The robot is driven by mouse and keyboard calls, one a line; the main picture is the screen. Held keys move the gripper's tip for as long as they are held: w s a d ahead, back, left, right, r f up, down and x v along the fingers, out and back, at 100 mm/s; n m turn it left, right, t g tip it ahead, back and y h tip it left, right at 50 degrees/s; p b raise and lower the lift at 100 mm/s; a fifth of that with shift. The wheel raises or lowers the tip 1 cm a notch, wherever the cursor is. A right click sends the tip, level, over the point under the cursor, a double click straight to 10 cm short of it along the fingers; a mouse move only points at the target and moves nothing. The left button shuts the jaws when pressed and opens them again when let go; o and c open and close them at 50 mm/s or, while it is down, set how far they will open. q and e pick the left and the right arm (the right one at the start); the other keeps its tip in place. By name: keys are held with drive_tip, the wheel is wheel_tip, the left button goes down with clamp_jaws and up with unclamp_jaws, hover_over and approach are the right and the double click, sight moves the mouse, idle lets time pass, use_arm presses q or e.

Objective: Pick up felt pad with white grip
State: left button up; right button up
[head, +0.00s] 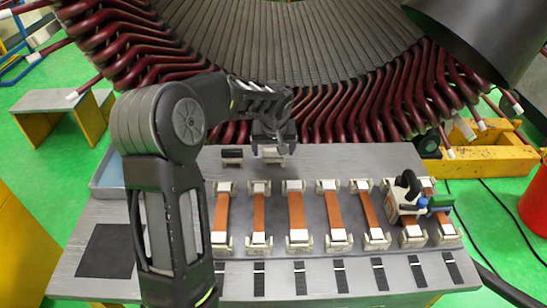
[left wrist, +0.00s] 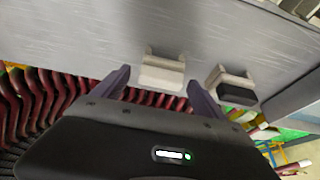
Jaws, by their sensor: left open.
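The felt pad with white grip (head: 273,155) stands near the far edge of the grey table (head: 340,160), and its white block also shows in the left wrist view (left wrist: 162,75). My left gripper (head: 273,143) is open right over it. My right gripper is not in view.
Several orange strips in white holders (head: 259,217) fill the middle of the table. A black-handled tool (head: 407,190) stands at the right. A blue tray (head: 106,178) is at the left edge. The stator's dark red coils (head: 340,115) rise close behind the table.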

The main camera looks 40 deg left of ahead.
use_arm(q)
drive_tip(key=shift+w+a+f, duration=0.1)
drive_tip(key=shift+w+f, duration=0.05)
drive_tip(key=shift+f, duration=0.3)
drive_tip(key=shift+c, duration=0.5)
drive_tip(key=c, duration=1.4)
